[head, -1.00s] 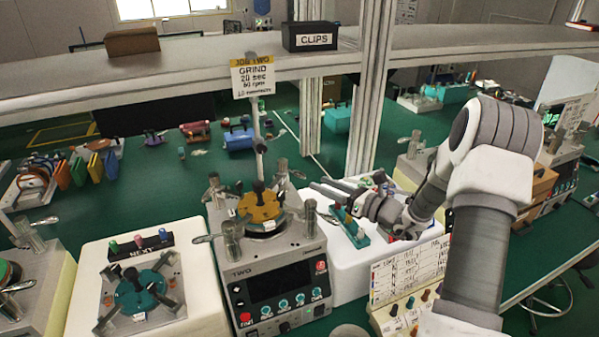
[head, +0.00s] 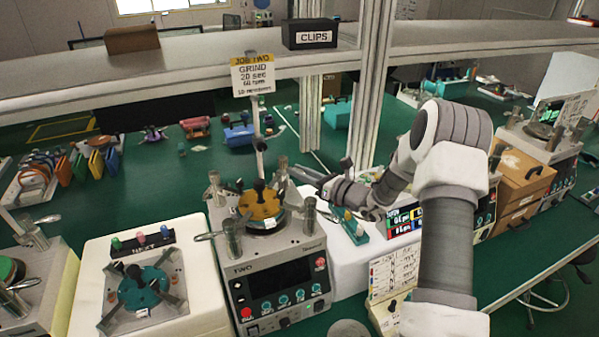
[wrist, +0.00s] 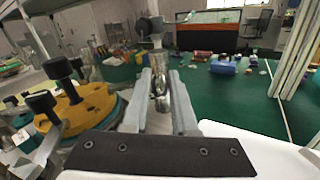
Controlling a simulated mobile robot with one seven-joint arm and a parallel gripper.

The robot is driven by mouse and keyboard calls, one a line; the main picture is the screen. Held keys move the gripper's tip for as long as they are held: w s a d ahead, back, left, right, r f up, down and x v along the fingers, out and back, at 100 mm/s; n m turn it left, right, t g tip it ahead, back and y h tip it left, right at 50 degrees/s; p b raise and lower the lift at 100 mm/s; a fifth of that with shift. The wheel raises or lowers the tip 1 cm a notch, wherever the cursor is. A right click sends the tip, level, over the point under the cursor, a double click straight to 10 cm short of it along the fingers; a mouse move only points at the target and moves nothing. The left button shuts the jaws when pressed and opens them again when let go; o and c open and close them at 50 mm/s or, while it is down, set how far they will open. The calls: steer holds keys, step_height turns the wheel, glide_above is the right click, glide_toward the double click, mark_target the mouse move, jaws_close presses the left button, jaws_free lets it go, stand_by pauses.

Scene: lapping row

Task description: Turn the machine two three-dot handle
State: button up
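Machine two (head: 243,270), a grey unit marked TWO, stands in the middle of the head view. A yellow disc (head: 262,208) with black knobs sits on top, ringed by metal posts with lever handles. My gripper (head: 294,171) is at the machine's back right post (head: 282,172). In the wrist view, the two grey fingers (wrist: 160,74) are apart, with a shiny metal post and handle (wrist: 158,88) in line with the gap. I cannot tell whether the fingers touch it. The dot marks on the handles are too small to read.
A grey shelf (head: 200,75) and upright posts (head: 368,95) stand behind the machine. A white block with a teal fixture (head: 143,285) is at left.

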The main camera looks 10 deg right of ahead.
jaws_close()
stand_by(1.1)
